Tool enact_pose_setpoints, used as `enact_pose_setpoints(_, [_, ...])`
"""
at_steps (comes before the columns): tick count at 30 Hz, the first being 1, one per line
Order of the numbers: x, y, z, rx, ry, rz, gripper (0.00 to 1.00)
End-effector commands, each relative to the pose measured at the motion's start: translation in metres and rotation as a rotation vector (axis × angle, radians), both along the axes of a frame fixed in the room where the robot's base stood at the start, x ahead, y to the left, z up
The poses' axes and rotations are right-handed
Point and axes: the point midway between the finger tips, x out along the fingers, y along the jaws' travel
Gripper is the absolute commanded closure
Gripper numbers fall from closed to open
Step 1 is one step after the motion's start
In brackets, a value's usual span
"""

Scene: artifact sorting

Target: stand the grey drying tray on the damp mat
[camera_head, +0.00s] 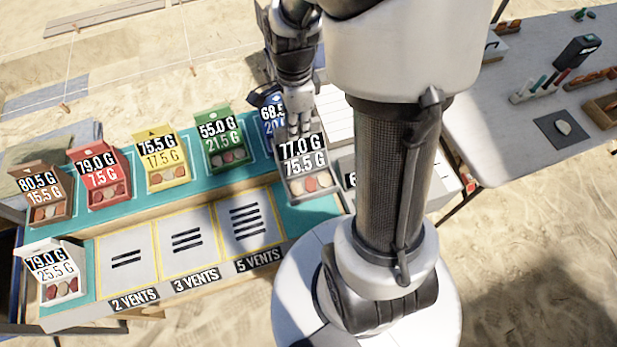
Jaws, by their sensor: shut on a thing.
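The grey drying tray (310,187) holds several red and pale round pieces. Its raised back label reads 77.0 G over 75.5 G. My gripper (298,130) is shut on the grey tray at the top of its label. The tray is upright over the right part of the teal-covered bench (310,213); I cannot tell whether it touches the surface. No surface is labelled as the damp mat, so I cannot tell which one it is. A dark square mat (550,141) with a pale piece on it lies on the right table.
Brown (47,208), red (107,190), yellow (167,176), green (228,155) and partly hidden blue (270,110) trays line the bench's back. A white tray (60,288) stands front left. Panels marked 2 (128,283), 3 (188,265) and 5 vents (247,243) are empty.

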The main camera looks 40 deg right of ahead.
Motion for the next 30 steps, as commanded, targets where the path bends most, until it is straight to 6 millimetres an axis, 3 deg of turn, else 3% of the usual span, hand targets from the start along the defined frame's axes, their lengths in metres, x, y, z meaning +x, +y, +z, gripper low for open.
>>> enact_pose_setpoints(3, [-0.001, 0.001, -0.038, 0.002, 0.007, 0.0, 1.0])
enact_pose_setpoints(12, [-0.001, 0.0, -0.112, 0.001, 0.004, 0.0, 1.0])
enact_pose_setpoints(22, [0.0, 0.0, -0.14, 0.001, 0.002, 0.0, 1.0])
enact_pose_setpoints(30, [0.0, 0.0, -0.175, 0.001, 0.002, 0.0, 1.0])
